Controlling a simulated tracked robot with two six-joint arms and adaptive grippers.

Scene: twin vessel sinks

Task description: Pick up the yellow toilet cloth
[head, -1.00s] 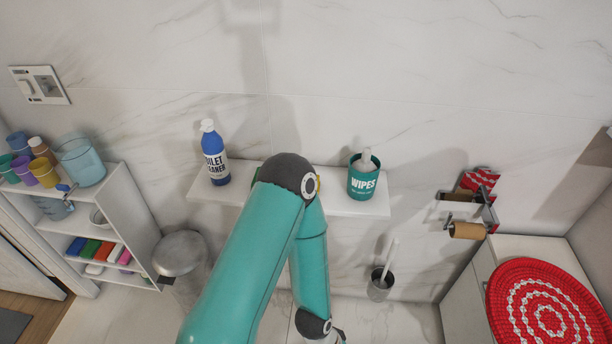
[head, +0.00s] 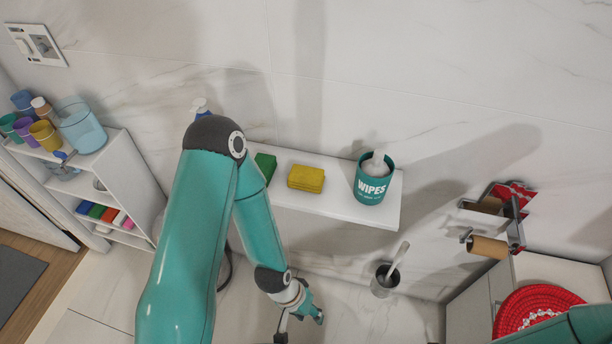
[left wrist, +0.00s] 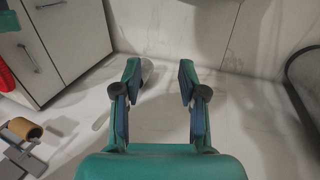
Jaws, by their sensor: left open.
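The yellow cloth (head: 306,178) lies folded on the white wall shelf (head: 335,204), in the middle of the head view. A green cloth (head: 265,166) lies to its left, partly behind my left arm. My left gripper (head: 302,316) hangs below and in front of the shelf, apart from the yellow cloth. In the left wrist view its two fingers (left wrist: 160,88) stand apart with nothing between them, and no cloth shows there. My right gripper is not in view; a teal arm part shows at the lower right of the head view.
A teal wipes tub (head: 373,180) stands right of the yellow cloth. A blue bottle (head: 200,106) is mostly hidden behind my left arm. A toilet brush (head: 388,277) stands below the shelf. A paper roll holder (head: 488,246) is on the right wall.

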